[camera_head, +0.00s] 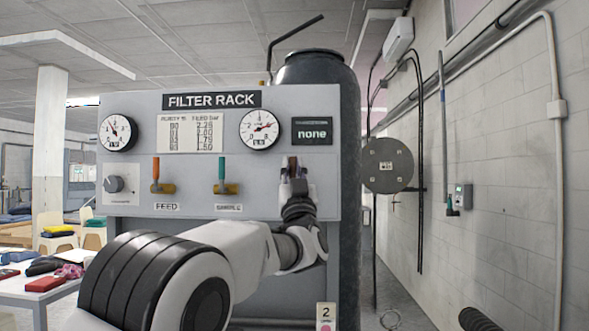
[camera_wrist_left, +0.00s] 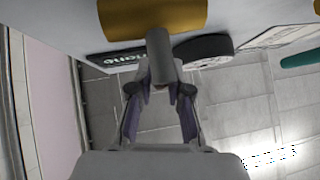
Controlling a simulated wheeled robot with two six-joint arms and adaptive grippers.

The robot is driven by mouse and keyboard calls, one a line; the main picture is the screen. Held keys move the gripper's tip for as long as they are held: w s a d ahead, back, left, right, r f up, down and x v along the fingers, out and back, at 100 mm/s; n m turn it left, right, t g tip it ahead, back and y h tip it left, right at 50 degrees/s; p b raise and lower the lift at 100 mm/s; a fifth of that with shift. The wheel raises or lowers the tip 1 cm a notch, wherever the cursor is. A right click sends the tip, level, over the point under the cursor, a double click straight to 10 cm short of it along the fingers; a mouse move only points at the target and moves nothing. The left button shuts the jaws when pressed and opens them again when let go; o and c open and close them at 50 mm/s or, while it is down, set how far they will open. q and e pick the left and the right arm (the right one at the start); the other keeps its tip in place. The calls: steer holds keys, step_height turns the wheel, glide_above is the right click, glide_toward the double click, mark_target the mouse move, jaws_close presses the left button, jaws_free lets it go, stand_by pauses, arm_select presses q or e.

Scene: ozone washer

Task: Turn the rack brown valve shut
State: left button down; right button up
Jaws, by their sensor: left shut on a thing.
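The grey filter rack panel (camera_head: 130,205) stands in front of me. The brown valve handle (camera_head: 292,161) is at its right side, below the "none" display, mostly covered by my left gripper (camera_head: 294,178). In the left wrist view the handle (camera_wrist_left: 160,56) looks grey-brown and sticks out from a brass body (camera_wrist_left: 150,16). There, my left gripper (camera_wrist_left: 160,88) has a finger on each side of the handle and is shut on it. The handle looks upright, in line with the other two valves' handles. The label under it is hidden by my arm. My right gripper is out of view.
An orange-handled valve (camera_head: 156,175), labelled FEED, and a green-handled valve (camera_head: 222,175) sit to the left on the same panel. Two gauges (camera_head: 118,132) (camera_head: 260,129) are above. A dark tank (camera_head: 318,72) stands behind; a block wall (camera_head: 510,190) closes the right side.

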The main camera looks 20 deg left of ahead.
arm_select(q)
steer(key=shift+s+r, duration=0.1)
steer(key=shift+r, duration=0.25)
steer(key=c, duration=1.1)
jaws_free()
steer(key=shift+f, duration=0.1)
steer(key=shift+a+f, duration=0.1)
steer(key=v, duration=1.2)
steer(key=shift+f, duration=0.1)
